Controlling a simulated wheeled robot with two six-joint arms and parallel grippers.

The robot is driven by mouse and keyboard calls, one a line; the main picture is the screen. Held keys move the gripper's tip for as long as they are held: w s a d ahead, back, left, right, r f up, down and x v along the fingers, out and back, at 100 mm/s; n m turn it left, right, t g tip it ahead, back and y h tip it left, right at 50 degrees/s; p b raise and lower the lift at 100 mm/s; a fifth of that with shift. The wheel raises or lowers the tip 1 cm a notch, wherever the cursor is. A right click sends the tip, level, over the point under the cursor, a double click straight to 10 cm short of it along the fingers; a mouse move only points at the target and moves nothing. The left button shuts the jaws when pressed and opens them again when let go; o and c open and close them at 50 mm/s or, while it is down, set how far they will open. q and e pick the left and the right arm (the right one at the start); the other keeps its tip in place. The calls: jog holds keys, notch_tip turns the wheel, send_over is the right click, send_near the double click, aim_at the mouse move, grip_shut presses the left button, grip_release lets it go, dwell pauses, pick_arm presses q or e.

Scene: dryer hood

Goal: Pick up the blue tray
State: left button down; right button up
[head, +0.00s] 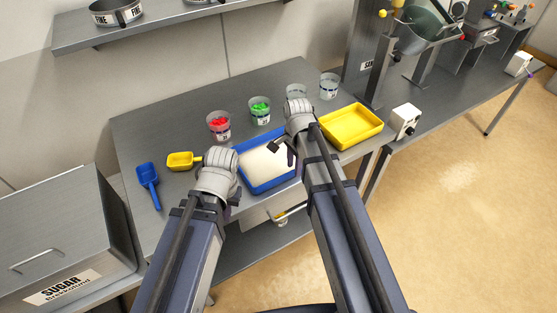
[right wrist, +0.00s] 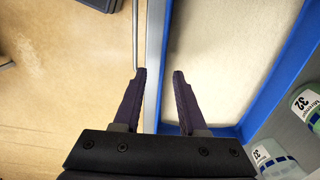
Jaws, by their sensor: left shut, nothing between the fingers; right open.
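The blue tray (head: 243,178) lies on the grey table in the head view, filled level with a pale cream material. Its blue rim also shows in the right wrist view (right wrist: 262,85). My right gripper (head: 282,150) is over the tray's right side. In the right wrist view its fingers (right wrist: 158,73) are open and empty, with the tray's edge running between them, one finger outside and one on the inner side. My left gripper (head: 236,193) is at the tray's left edge, shut and empty, its fingers mostly hidden by my wrist.
A yellow tray (head: 352,127) stands close to the right. Cups with red (head: 219,125) and green (head: 260,111) contents and clear cups (head: 329,86) stand behind. A yellow scoop (head: 181,161) and a blue scoop (head: 148,182) lie left. The table's front edge is close.

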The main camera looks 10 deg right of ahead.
jog(key=f+b, duration=0.1)
jog(key=f, duration=0.1)
jog(key=f+b, duration=0.1)
jog(key=shift+w+f+b, duration=0.2)
jog(key=shift+f+b, duration=0.1)
jog(key=shift+f, duration=0.05)
jog(key=shift+r, duration=0.1)
grip_shut()
dwell(1.0)
